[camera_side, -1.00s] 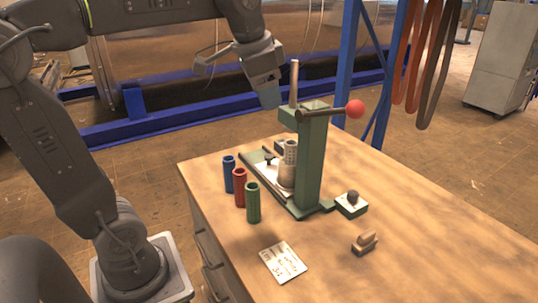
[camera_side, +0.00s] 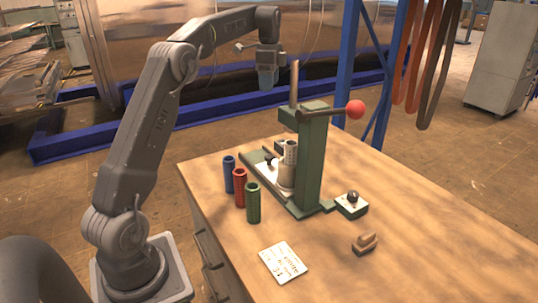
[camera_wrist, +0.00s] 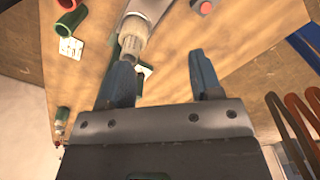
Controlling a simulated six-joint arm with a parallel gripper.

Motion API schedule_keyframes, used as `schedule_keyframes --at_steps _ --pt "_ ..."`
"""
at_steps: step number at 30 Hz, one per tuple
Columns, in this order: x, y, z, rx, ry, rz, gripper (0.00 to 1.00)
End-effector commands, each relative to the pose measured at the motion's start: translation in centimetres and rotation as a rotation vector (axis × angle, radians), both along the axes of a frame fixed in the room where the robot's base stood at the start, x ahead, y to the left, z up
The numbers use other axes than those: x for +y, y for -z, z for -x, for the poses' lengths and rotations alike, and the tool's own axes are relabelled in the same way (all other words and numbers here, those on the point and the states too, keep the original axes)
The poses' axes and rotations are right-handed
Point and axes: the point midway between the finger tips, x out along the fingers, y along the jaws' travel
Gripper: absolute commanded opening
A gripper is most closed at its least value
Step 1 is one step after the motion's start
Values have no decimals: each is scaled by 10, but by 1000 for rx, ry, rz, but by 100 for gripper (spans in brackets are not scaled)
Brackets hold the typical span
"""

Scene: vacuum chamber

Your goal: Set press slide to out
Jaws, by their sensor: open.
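The green arbor press (camera_side: 312,160) stands on the wooden table, with a lever ending in a red ball (camera_side: 355,109). At its base a pale slide plate (camera_side: 268,180) with a dark knob (camera_side: 269,158) lies beside a grey metal cylinder (camera_side: 287,172). How far the slide is pushed in is hard to tell. My gripper (camera_side: 267,82) hangs in the air behind and above the press, touching nothing. In the wrist view my gripper (camera_wrist: 163,75) is open, its two blue-grey fingers apart, with the metal cylinder (camera_wrist: 133,36) showing beyond the left finger.
Blue (camera_side: 228,174), red (camera_side: 239,187) and green (camera_side: 252,203) tubes stand left of the press. A printed card (camera_side: 283,262) lies in front.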

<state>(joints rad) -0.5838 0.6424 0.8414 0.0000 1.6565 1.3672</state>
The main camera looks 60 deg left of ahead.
Motion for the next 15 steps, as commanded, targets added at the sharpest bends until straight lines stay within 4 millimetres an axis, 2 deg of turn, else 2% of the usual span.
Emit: schedule_keyframes --at_steps 7,15 --pt "1 33 0 4 3 3 59" --pt "0 87 0 5 2 4 59"
